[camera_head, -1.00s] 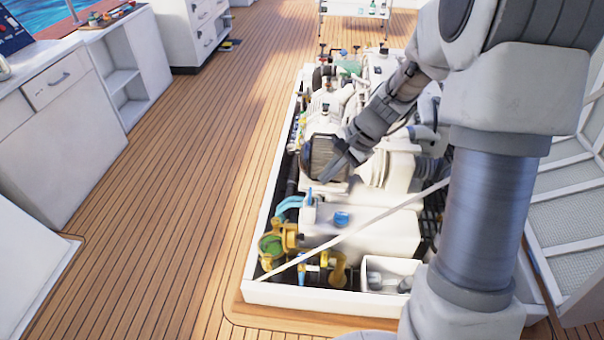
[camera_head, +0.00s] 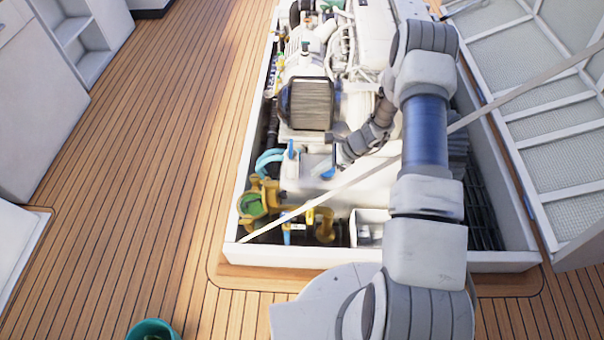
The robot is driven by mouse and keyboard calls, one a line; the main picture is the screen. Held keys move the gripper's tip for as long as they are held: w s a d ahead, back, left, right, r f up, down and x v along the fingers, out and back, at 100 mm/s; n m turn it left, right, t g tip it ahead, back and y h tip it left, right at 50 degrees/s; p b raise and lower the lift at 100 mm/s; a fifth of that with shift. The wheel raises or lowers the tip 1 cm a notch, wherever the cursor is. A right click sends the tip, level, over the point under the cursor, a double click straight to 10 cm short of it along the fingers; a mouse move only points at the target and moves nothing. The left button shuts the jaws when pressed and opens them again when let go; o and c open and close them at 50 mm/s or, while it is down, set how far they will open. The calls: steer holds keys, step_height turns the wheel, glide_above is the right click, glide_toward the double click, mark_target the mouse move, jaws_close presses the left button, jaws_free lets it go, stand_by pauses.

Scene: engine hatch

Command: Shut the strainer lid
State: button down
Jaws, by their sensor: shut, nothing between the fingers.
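The strainer (camera_head: 252,204) is a bronze-yellow body with a round green top, at the front left corner of the engine hatch. A yellow upright part (camera_head: 272,190) stands against its right side; it may be the lid standing open, but it is too small to be sure. My gripper (camera_head: 332,160) is shut and empty. It is above the white box with the blue cap, up and to the right of the strainer and apart from it. The fingertips are small and hard to make out.
The white hatch frame (camera_head: 385,258) surrounds the engine (camera_head: 312,103). A blue lever (camera_head: 291,149) and a blue cap (camera_head: 327,173) stand near my gripper. A pale strut (camera_head: 330,192) crosses the hatch diagonally. A teal bucket (camera_head: 152,331) sits on the open deck.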

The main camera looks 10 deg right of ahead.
steer(key=b, duration=0.2)
glide_toward(275, 194)
step_height(275, 194, down, 3)
steer(key=w+d, duration=0.1)
steer(key=d, duration=0.2)
steer(key=a, duration=0.1)
steer(key=w+a+b, duration=0.1)
steer(key=a, duration=0.2)
steer(key=shift+w+a+f, duration=0.15)
steer(key=shift+a+f, duration=0.1)
steer(key=shift+f, duration=0.05)
steer(key=shift+a+r, duration=0.1)
